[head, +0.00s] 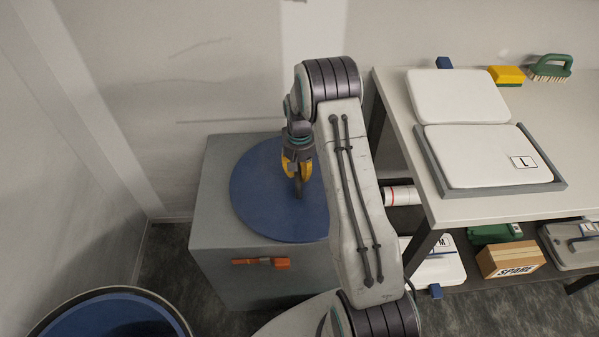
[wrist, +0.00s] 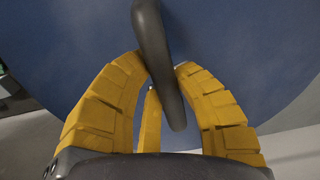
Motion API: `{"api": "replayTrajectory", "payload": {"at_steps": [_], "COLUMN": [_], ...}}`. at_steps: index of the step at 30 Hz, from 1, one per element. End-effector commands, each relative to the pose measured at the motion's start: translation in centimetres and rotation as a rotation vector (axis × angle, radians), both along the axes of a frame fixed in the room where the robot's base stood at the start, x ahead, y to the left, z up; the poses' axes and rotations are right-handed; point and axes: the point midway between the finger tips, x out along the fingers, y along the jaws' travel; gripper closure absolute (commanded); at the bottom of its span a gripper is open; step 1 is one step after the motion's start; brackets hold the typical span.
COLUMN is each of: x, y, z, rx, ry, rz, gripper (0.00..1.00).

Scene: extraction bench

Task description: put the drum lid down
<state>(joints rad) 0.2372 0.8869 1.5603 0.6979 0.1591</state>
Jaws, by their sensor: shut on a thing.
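The drum lid (head: 262,210) is a blue disc lying flat on or just above the top of a grey cabinet. In the wrist view the blue lid (wrist: 75,50) fills most of the background. A dark bar handle (wrist: 152,45) stands on the lid. My gripper (head: 298,180) is above the lid with its yellow fingers shut on the handle. In the wrist view the fingers (wrist: 165,85) close around the handle from both sides. My arm hides the lid's right edge. I cannot tell whether the lid touches the cabinet.
The grey cabinet (head: 225,262) has an orange latch (head: 262,262) on its front. An open drum (head: 110,318) with a blue inside is at the bottom left. A bench (head: 440,205) with white pads, a sponge (head: 506,75) and a brush (head: 552,67) stands right.

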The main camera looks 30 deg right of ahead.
Motion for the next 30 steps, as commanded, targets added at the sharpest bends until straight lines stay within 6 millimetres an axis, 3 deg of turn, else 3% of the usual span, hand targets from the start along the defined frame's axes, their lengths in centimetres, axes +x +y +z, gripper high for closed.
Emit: {"api": "replayTrajectory", "payload": {"at_steps": [14, 15, 23, 30], "x": [0.17, 0.05, 0.04, 0.05], "y": [-0.05, -0.02, -0.02, -0.02], "z": [-0.44, -0.56, -0.51, -0.46], "rx": [-0.001, -0.001, -0.001, -0.001], "ry": [-0.006, -0.002, -0.002, -0.002], "rz": [0.000, 0.000, 0.000, 0.000], "gripper": [1.00, 0.75, 0.52, 0.52]}}
